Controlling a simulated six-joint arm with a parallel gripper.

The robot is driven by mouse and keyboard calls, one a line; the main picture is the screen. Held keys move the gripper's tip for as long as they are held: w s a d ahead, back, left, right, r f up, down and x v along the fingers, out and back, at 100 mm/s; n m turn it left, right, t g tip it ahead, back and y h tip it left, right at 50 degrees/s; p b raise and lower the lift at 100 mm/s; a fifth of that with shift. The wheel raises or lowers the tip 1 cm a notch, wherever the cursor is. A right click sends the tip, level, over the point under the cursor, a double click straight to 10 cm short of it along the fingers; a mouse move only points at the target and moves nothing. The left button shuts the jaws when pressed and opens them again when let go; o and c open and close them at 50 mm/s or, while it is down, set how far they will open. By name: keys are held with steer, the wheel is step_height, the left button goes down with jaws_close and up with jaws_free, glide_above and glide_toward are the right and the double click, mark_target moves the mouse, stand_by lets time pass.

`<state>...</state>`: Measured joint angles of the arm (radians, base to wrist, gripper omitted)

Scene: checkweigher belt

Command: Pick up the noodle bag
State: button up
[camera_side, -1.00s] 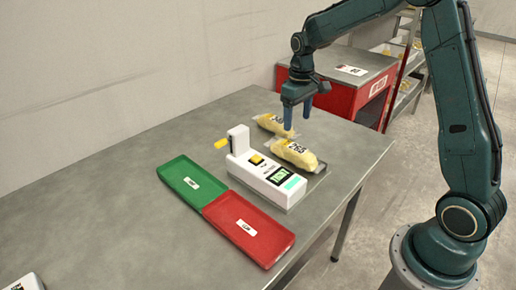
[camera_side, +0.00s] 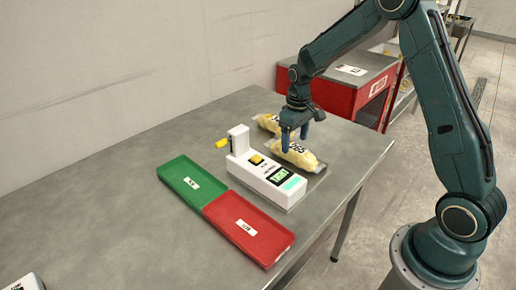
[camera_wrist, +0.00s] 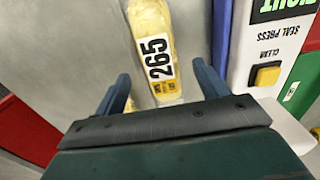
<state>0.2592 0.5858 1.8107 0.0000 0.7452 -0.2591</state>
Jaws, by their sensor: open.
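A noodle bag (camera_side: 303,159), clear with yellow contents and a white label reading 265, lies on the table beside the white seal press. It also shows in the wrist view (camera_wrist: 150,28), running up from between the fingers. A second yellow bag (camera_side: 266,122) lies behind it, partly hidden by my gripper. My gripper (camera_side: 295,142) is open and empty, pointing down over the far end of the 265 bag. In the wrist view the open fingers (camera_wrist: 161,76) stand on either side of the bag's labelled end; contact is not visible.
The seal press (camera_side: 262,176), with a yellow button and green display, stands close to the bag. A green tray (camera_side: 181,172) and a red tray (camera_side: 264,252) lie in front of it. A red cabinet (camera_side: 343,97) stands behind the table.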

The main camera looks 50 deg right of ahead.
mark_target(294, 147)
steer(key=shift+f, duration=1.2)
steer(key=c, duration=1.3)
steer(key=shift+c, duration=0.2)
steer(key=shift+r, duration=0.2)
step_height(294, 147, up, 20)
steer(key=shift+w+f, duration=0.1)
steer(key=shift+f, duration=0.05)
